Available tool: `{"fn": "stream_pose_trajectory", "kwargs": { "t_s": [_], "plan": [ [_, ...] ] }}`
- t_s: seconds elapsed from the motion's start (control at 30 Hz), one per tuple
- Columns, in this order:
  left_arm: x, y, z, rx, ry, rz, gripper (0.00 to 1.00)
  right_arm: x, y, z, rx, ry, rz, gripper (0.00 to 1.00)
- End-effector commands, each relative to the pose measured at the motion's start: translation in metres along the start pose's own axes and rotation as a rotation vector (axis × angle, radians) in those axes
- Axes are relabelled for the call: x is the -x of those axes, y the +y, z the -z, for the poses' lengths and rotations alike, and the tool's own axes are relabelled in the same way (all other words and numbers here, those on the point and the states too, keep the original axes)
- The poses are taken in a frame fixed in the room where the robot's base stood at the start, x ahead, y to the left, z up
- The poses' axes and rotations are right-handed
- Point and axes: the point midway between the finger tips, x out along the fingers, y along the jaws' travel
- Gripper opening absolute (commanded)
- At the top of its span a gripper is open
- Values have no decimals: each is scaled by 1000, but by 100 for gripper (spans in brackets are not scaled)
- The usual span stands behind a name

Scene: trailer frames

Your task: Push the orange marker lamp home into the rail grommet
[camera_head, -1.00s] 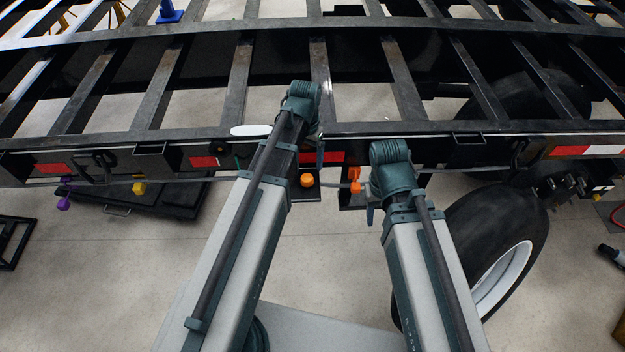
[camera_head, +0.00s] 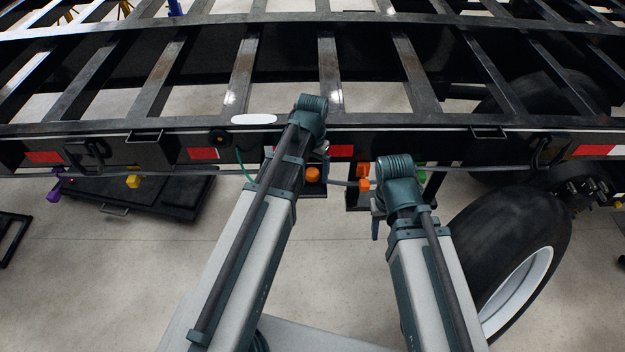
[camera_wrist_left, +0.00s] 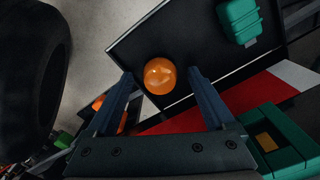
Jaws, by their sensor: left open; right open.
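The orange marker lamp (camera_head: 313,174) is a small round dome by a dark plate under the rail. In the left wrist view the lamp (camera_wrist_left: 160,76) lies ahead of and between the spread fingertips, with no contact visible. My left gripper (camera_wrist_left: 160,78) is open and empty; in the head view its arm hides most of it beside the lamp. A round dark fitting with a brownish centre (camera_head: 218,137), possibly the rail grommet, is on the rail left of my left arm. My right gripper (camera_head: 377,224) is open, partly hidden by its wrist, below orange blocks.
Orange blocks (camera_head: 363,178) sit beside my right wrist. A white oval piece (camera_head: 254,119) lies on the black rail (camera_head: 460,131). A green cable (camera_head: 242,164) hangs nearby. A large tyre (camera_head: 505,255) stands at right.

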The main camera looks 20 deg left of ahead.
Motion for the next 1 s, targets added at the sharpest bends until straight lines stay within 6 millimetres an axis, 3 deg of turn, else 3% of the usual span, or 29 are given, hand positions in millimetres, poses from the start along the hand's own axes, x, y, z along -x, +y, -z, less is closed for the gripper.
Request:
{"fn": "stream_pose_trajectory", "kwargs": {
  "t_s": [0.93, 1.0],
  "plan": [
    [0, 0, 0, 0, 0, 0, 88, 0, 0, 0, 0, 0, 0, 50],
    [0, 0, 0, 0, 0, 0, 78, 0, 0, 0, 0, 0, 0, 50]
  ]
}}
